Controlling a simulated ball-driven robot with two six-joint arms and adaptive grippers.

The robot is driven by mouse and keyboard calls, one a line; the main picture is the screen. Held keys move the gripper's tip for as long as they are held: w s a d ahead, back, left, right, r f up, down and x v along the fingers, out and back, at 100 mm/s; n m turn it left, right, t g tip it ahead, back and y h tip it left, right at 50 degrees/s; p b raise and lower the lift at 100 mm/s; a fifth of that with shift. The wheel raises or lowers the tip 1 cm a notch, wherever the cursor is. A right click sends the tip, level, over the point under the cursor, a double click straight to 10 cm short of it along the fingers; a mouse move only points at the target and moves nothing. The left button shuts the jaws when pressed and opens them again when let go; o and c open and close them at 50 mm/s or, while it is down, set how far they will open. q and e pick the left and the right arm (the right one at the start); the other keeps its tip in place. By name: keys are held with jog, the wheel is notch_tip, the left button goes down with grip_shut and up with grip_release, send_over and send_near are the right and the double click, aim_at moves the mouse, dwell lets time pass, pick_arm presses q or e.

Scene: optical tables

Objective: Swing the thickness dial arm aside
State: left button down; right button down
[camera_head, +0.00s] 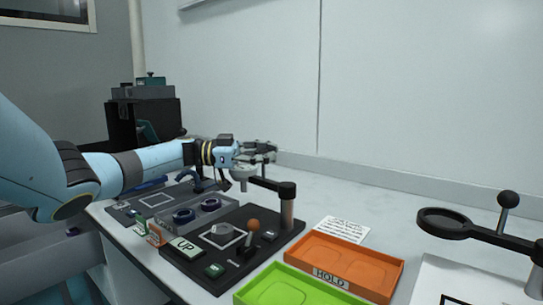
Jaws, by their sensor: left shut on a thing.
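The thickness dial (243,173) is a pale round gauge with a short stem pointing down. It sits at the free end of a black dial arm (270,185), which reaches left from an upright post (287,210) at the back right of a black board (190,272). The dial hangs above the board's white-outlined square. My right gripper is not in view.
A grey tray (205,210) with dark rings stands behind. An orange HOLD tray (365,268), a green tray (290,288), a paper card (341,229) and a magnifier (445,222) lie to the right.

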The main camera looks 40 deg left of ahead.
pick_arm(q)
jog(key=c, duration=1.9)
grip_release()
jog(key=shift+a+r, duration=0.2)
jog(key=shift+a, duration=0.25)
jog(key=o, duration=0.7)
jog(key=shift+s+a+f, duration=0.15)
jog(key=shift+s+a, duration=0.05)
jog(key=shift+a, duration=0.25)
jog(key=shift+o, duration=0.9)
jog(key=shift+d, duration=0.25)
jog(key=shift+s+a, duration=0.1)
jog(key=shift+a, duration=0.05)
jog(key=v, duration=1.1)
jog(key=shift+s+a, duration=0.2)
jog(key=shift+a, duration=0.05)
